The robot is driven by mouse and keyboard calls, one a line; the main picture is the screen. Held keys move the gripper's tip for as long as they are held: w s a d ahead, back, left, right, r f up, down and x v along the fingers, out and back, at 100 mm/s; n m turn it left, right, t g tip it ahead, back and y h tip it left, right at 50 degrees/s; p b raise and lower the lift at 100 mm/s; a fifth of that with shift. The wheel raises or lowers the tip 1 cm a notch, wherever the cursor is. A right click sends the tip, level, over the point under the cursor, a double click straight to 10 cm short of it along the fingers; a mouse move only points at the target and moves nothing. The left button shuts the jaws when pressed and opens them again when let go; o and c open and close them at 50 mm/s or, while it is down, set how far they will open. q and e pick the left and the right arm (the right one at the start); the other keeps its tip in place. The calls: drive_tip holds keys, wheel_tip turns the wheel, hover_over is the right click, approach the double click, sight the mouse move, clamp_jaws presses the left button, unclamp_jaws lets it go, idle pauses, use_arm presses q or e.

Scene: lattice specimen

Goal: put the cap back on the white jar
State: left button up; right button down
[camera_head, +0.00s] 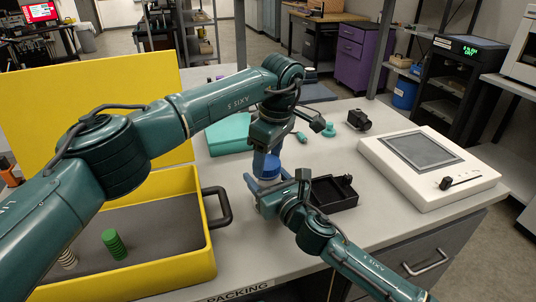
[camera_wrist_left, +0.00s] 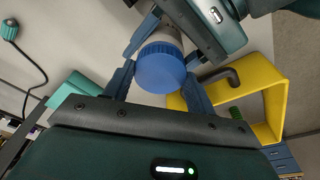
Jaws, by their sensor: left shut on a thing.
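The blue cap (camera_head: 268,167) is near the middle of the table, between the fingers of my left gripper (camera_head: 267,158), which reaches down from above and is shut on it. In the left wrist view the cap (camera_wrist_left: 160,68) faces the camera, with its ribbed rim between the fingertips. The white jar (camera_wrist_left: 168,32) shows just behind the cap, in line with it; I cannot tell whether the cap is seated. My right gripper (camera_head: 264,190) comes from the lower right, and its fingers appear closed around the jar. In the head view the jar is mostly hidden.
A black tray (camera_head: 335,194) lies just right of the grippers. A yellow open case (camera_head: 205,262) with green and pale ribbed pieces stands at left, its handle close by. A white device (camera_head: 425,165) stands at right. A teal box (camera_head: 228,136) and small parts lie behind.

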use_arm(q)
drive_tip(key=m, duration=0.6)
drive_tip(key=shift+a+t+h, duration=0.15)
drive_tip(key=shift+t+h, duration=0.15)
drive_tip(key=shift+h, duration=0.1)
drive_tip(key=m, duration=0.4)
drive_tip(key=shift+h, duration=0.3)
drive_tip(key=m, duration=0.4)
drive_tip(key=shift+a+m+h, duration=0.1)
drive_tip(key=shift+m+h, duration=0.3)
drive_tip(key=m, duration=0.4)
drive_tip(key=shift+h, duration=0.3)
drive_tip(key=o, duration=1)
drive_tip(key=shift+c, duration=0.2)
drive_tip(key=shift+r, duration=0.1)
